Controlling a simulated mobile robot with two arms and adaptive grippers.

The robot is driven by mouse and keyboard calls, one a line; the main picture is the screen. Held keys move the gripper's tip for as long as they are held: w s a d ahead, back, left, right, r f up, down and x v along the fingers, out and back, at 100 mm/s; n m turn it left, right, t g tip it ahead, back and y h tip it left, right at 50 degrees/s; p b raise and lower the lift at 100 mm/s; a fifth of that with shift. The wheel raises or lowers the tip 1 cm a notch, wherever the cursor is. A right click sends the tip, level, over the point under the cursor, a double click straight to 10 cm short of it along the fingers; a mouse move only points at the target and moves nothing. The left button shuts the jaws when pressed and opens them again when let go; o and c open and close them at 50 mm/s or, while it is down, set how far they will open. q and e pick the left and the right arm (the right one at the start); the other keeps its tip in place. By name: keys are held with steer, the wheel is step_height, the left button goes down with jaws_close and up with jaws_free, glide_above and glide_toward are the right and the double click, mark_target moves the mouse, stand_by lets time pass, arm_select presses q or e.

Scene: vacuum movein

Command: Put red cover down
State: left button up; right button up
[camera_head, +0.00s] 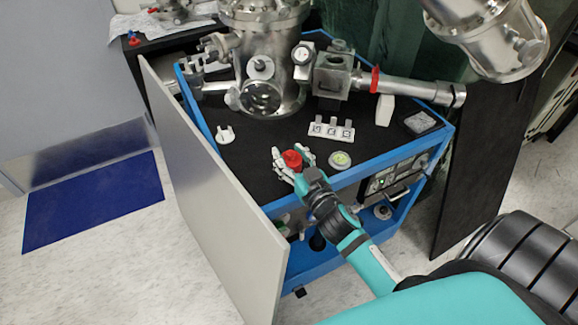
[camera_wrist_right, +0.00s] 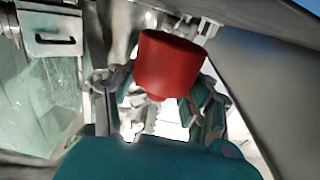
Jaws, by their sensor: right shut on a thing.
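The red cover (camera_head: 292,159) is a small red cap held between the fingers of my right gripper (camera_head: 291,163). In the head view it shows over the front part of the black bench top (camera_head: 256,178); I cannot tell whether it touches the surface. In the right wrist view the red cover (camera_wrist_right: 168,65) is large, with the fingers of my right gripper (camera_wrist_right: 158,98) on both sides of it. My left gripper is not in view.
A steel vacuum chamber (camera_head: 270,50) stands at the back of the bench. A white holder (camera_head: 331,130), a round dish (camera_head: 340,160) and a small white part (camera_head: 225,134) sit nearby. A grey panel (camera_head: 205,190) stands along the bench's left side. Bare black surface lies left of my gripper.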

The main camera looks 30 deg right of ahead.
mark_target(296, 173)
steer(key=shift+f+b, duration=0.3)
steer(key=shift+f, duration=1.3)
steer(key=shift+f, duration=0.15)
steer(key=o, duration=1)
